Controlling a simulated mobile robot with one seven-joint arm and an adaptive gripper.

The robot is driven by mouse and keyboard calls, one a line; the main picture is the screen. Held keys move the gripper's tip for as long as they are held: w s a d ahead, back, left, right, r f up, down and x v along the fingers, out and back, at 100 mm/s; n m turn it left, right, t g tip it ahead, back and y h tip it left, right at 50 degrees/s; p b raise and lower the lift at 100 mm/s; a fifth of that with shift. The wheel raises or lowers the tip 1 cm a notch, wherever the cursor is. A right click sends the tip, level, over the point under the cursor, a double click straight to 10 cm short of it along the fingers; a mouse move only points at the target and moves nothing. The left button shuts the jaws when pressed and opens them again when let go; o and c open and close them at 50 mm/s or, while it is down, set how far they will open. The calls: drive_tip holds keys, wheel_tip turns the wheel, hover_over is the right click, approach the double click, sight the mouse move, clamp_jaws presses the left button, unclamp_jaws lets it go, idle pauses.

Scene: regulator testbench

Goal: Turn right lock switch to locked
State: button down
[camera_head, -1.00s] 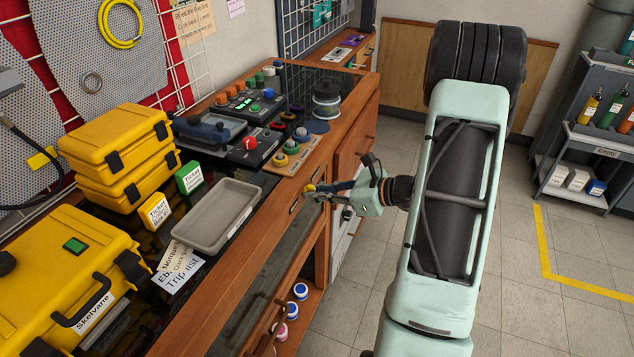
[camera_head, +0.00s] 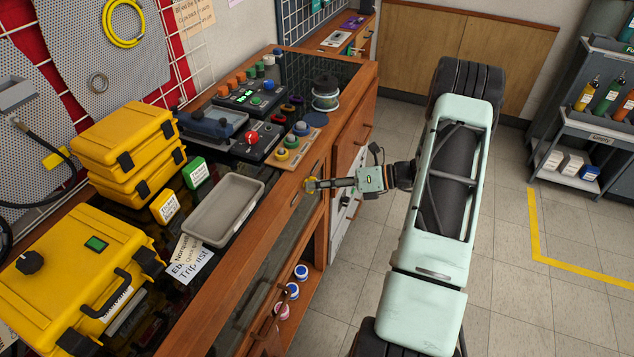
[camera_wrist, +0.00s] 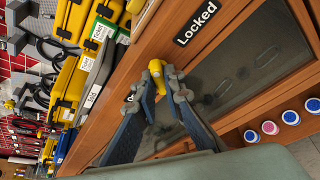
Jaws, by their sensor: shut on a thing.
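The lock switch is a small yellow knob (camera_wrist: 157,71) on the wooden front of the bench, below the table top. In the wrist view it sits between the tips of my gripper (camera_wrist: 158,84), which is shut on it. A black "Locked" label (camera_wrist: 196,22) lies up and to the right of the knob in that view. In the head view my gripper (camera_head: 313,186) reaches left to the bench front, and its fingers mostly hide the knob. The fingers hide part of the knob's base.
The bench top holds a grey tray (camera_head: 224,210), yellow cases (camera_head: 65,270) and a button panel (camera_head: 250,95). Below is a glazed door (camera_wrist: 240,85) and a shelf with several small jars (camera_head: 301,272).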

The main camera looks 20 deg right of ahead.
drive_tip(key=shift+m+y, duration=0.3)
drive_tip(key=shift+m, duration=0.1)
drive_tip(key=c, duration=2)
unclamp_jaws()
drive_tip(key=v, duration=1.2)
drive_tip(key=shift+r, duration=0.1)
